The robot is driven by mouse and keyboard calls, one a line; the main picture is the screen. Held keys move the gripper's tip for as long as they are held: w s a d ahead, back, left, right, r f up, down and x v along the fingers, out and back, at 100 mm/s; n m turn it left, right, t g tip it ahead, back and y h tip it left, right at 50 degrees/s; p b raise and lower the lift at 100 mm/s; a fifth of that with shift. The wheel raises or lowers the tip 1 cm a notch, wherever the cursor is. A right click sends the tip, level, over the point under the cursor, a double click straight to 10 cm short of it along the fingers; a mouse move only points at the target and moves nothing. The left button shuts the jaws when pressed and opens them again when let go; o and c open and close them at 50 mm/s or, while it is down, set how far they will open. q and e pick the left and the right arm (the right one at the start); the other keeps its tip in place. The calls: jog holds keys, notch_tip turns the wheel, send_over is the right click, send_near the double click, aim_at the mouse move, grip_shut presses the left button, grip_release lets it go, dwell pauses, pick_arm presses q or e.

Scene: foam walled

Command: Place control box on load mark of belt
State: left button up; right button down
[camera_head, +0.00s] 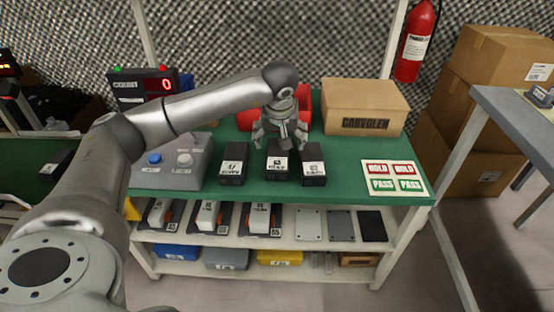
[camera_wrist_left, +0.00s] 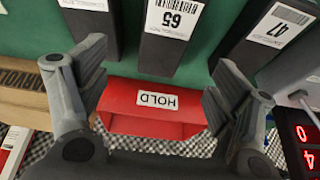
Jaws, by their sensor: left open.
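Three black control boxes with white labels stand in a row on the green tabletop: a left box (camera_head: 233,164), a middle box (camera_head: 278,161) and a right box (camera_head: 313,164). In the left wrist view the middle box reads 65 (camera_wrist_left: 168,35), beside a box reading 47 (camera_wrist_left: 268,35). My left gripper (camera_head: 279,133) is just behind and above the middle box. I cannot make out a load mark.
A red HOLD bin (camera_wrist_left: 150,110) and a cardboard carton (camera_head: 363,105) stand behind the boxes. A grey button console (camera_head: 170,165) is left, a HOLD/PASS card (camera_head: 393,178) right. A count display (camera_head: 145,85) stands at the back. Shelves (camera_head: 320,258) below hold several parts.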

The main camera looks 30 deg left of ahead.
aim_at(278, 153)
pick_arm(q)
jog(key=x, duration=0.4)
jog(key=shift+f+b, duration=0.3)
jog(key=shift+b, duration=0.05)
jog(key=x, duration=0.3)
jog(key=b+x, duration=0.1)
jog(key=x, duration=0.1)
jog(key=shift+a, duration=0.4)
jog(key=shift+s+r, duration=0.1)
jog(key=c, duration=1.2)
jog(key=shift+c, duration=1.2)
jog(key=shift+r, duration=0.1)
